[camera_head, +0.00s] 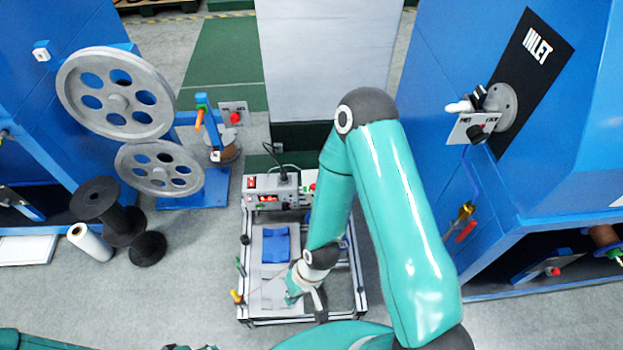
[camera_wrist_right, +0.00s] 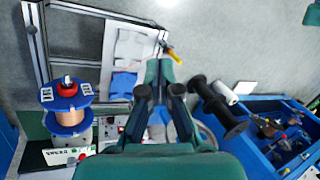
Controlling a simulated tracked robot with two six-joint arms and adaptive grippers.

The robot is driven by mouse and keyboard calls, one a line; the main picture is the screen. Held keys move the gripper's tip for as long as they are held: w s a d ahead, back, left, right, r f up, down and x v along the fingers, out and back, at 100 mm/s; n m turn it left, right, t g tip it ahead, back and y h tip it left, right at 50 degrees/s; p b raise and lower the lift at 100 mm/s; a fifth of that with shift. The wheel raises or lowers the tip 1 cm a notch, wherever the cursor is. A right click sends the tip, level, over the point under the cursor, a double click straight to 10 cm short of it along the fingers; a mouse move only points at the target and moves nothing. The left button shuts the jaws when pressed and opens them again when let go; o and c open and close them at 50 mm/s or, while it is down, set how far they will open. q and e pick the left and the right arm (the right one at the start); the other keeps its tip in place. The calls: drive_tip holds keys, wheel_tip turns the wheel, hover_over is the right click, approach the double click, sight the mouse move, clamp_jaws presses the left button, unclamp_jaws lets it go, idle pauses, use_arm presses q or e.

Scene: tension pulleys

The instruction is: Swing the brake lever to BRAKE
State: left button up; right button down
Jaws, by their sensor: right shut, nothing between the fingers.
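An orange-handled lever (camera_head: 199,118) stands on a blue post beside the two grey pulleys in the head view; I cannot read a BRAKE mark there, so I cannot tell if it is the brake lever. A yellow handle (camera_head: 237,297) sits at the left edge of the framed bench; it also shows in the right wrist view (camera_wrist_right: 174,55). My right gripper (camera_head: 308,300) is low over the bench's front part, right of the yellow handle. In the right wrist view its fingers (camera_wrist_right: 160,72) are together and empty. Only a sliver of my left arm's end (camera_head: 190,347) shows at the bottom edge.
The bench carries a grey panel with blue pieces (camera_head: 276,244) and a control box (camera_head: 272,190). Grey pulleys (camera_head: 118,95) and black spools (camera_head: 97,203) stand left. A blue INLET machine (camera_head: 580,150) stands right. My right arm hides the bench's right side.

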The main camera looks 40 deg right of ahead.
drive_tip(key=w+d+f+t+b, duration=0.1)
drive_tip(key=w+d+f+b, duration=0.35)
drive_tip(key=w, duration=0.45)
drive_tip(key=w+d+f+n+t+h+b, duration=0.1)
drive_tip(key=w+d+f+b, duration=0.3)
drive_tip(key=w, duration=0.4)
drive_tip(key=w+d+f+b, duration=0.2)
drive_tip(key=w+d+b, duration=0.3)
drive_tip(key=w, duration=0.4)
drive_tip(key=w+d+r+h+b, duration=0.1)
drive_tip(key=w+d+r+b, duration=0.1)
drive_tip(key=d, duration=0.3)
drive_tip(key=w+d+r+t+h+b, duration=0.1)
drive_tip(key=w+d+r+b, duration=0.2)
drive_tip(key=w+d+b, duration=0.1)
drive_tip(key=w+d+r+h+b, duration=0.1)
drive_tip(key=w+d+r+b, duration=0.1)
drive_tip(key=d+b, duration=0.3)
drive_tip(key=w+d, duration=0.1)
drive_tip(key=d, duration=0.2)
drive_tip(key=shift+w+r, duration=0.15)
